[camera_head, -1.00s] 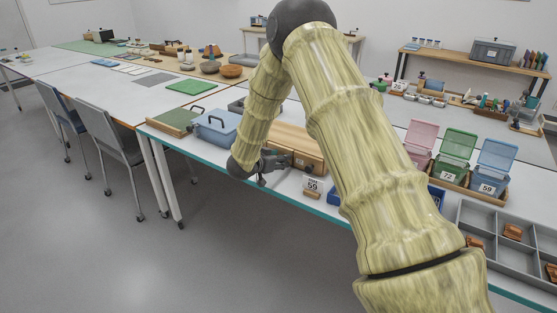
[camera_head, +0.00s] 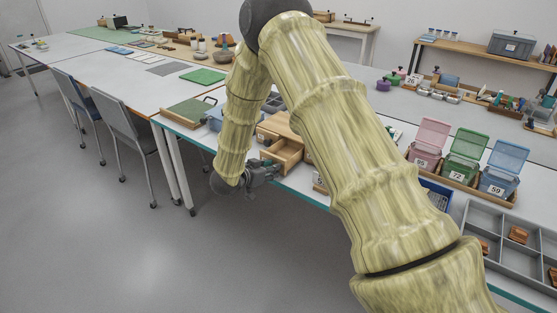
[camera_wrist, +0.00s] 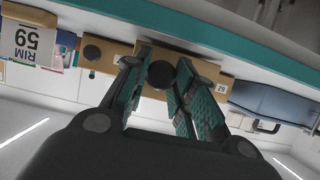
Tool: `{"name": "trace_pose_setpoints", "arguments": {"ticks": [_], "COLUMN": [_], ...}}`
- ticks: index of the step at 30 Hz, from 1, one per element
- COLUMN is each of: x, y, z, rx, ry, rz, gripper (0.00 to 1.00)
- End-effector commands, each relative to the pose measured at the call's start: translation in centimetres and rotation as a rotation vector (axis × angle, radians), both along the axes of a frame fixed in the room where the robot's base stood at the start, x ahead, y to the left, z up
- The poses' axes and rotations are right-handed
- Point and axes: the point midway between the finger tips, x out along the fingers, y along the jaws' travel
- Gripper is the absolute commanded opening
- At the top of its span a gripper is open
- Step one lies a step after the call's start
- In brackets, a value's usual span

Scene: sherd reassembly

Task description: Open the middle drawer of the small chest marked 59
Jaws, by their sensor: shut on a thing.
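The small wooden chest (camera_head: 282,121) stands near the front edge of the white table, partly hidden behind my arm. One drawer (camera_head: 284,155) is pulled out toward the front, its inside showing. My gripper (camera_head: 272,169) is at the front of this drawer. In the wrist view, which is upside down, my gripper's fingers (camera_wrist: 163,85) are shut on a dark round knob (camera_wrist: 160,74). A second dark knob (camera_wrist: 92,52) sits to its left on the wooden front. A small number label (camera_wrist: 222,88) is on the right end, hard to read.
A blue box (camera_wrist: 272,103) is on the chest's other side. Lidded pink (camera_head: 424,154), green (camera_head: 460,167) and blue (camera_head: 497,180) bins stand at the right. The floor in front is clear.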

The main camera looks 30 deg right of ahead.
Motion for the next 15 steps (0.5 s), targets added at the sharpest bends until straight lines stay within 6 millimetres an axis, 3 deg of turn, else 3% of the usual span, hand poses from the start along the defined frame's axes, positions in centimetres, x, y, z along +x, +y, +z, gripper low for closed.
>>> {"name": "trace_pose_setpoints", "arguments": {"ticks": [9,10,13,15], "x": [-0.05,-0.04,-0.04,-0.05], "y": [0.22,0.22,0.21,0.19], "z": [0.05,0.06,0.05,0.05], "rx": [-0.001,-0.001,-0.001,-0.001], "ry": [-0.001,-0.001,-0.001,-0.001], "rz": [0.0,0.0,0.0,0.0], "gripper": [0.0,0.3,0.48,0.48]}}
